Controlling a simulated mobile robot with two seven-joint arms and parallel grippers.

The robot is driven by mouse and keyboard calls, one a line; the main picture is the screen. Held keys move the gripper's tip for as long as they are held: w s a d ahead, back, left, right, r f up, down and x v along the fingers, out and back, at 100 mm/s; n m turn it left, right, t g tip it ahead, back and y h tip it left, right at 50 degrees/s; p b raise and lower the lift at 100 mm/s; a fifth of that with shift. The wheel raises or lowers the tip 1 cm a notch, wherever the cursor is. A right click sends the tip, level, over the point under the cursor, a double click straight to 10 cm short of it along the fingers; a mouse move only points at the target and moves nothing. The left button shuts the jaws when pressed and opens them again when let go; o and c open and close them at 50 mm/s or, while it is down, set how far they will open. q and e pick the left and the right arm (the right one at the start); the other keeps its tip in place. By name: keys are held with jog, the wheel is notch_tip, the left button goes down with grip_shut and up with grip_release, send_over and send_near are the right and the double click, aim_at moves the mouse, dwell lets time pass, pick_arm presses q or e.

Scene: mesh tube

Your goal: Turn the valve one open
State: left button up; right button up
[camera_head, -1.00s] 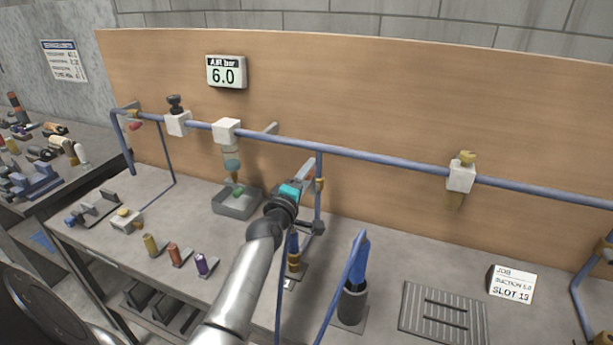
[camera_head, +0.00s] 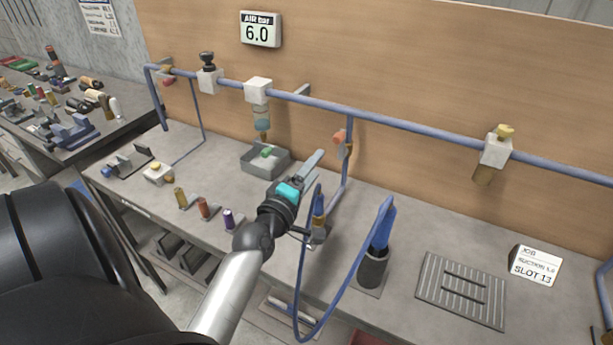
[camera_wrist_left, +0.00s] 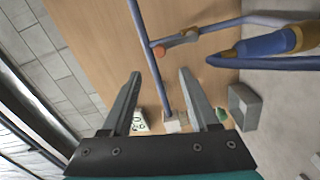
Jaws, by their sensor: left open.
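An orange-red valve knob (camera_head: 340,136) sits on the short vertical pipe (camera_head: 347,175) that drops from the long blue pipe. In the left wrist view the orange knob (camera_wrist_left: 166,52) lies beyond the fingertips. My left gripper (camera_head: 313,163) is left of and a little below this knob, apart from it. Its two fingers (camera_wrist_left: 160,70) are open and empty. A similar reddish knob (camera_head: 168,82) shows on the left drop. I cannot tell a number on either knob. My right gripper is out of view.
A blue hose (camera_head: 303,275) loops beside my left wrist, near a blue tool in a dark holder (camera_head: 372,268). A grey tray (camera_head: 264,160) with a green piece lies behind the gripper. A gauge (camera_head: 260,29) reads 6.0. A ribbed mat (camera_head: 460,290) lies right.

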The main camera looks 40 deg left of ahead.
pick_arm(q)
jog(key=shift+v, duration=1.4)
